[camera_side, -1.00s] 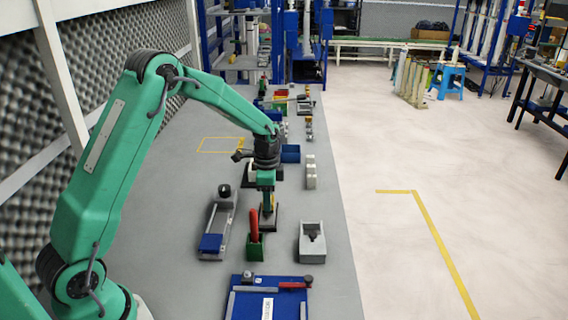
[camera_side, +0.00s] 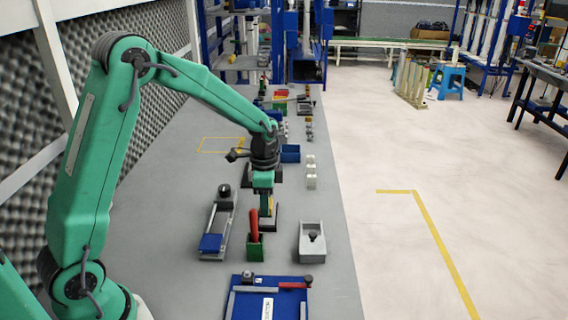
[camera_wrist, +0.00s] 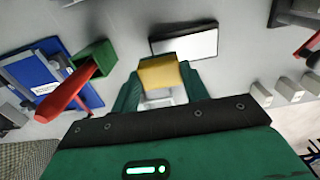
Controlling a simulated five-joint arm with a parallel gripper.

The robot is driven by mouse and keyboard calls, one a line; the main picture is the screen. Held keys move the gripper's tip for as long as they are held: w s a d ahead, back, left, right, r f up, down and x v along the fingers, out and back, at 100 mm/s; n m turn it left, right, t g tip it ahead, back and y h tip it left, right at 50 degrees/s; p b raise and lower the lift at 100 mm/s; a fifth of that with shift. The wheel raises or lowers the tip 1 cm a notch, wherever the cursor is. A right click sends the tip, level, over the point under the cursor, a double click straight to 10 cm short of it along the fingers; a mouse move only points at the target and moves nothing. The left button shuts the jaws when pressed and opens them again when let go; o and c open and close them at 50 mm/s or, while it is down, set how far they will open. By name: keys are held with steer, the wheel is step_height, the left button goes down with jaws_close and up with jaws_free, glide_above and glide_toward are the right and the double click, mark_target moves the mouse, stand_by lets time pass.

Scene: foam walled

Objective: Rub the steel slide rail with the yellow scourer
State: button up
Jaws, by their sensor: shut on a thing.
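My gripper (camera_wrist: 160,88) is shut on the yellow scourer (camera_wrist: 158,73), which sits between the green fingers. In the side view a small part of the scourer (camera_side: 268,208) shows below my gripper (camera_side: 264,204). A black-edged plate with a bright top (camera_wrist: 188,43) lies just beyond the scourer in the wrist view. In the side view its dark base (camera_side: 265,226) shows under the gripper. It may be the steel slide rail; I cannot tell for certain. My gripper hides part of it, and contact between scourer and plate is unclear.
A green box with a red-handled tool (camera_side: 254,241) stands close in front. A grey fixture with a blue block (camera_side: 214,240) is left, a grey box (camera_side: 312,242) right, a blue board (camera_side: 268,298) nearer the camera. White blocks (camera_side: 311,176) stand beyond.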

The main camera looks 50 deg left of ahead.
steer(key=shift+r, duration=2.2)
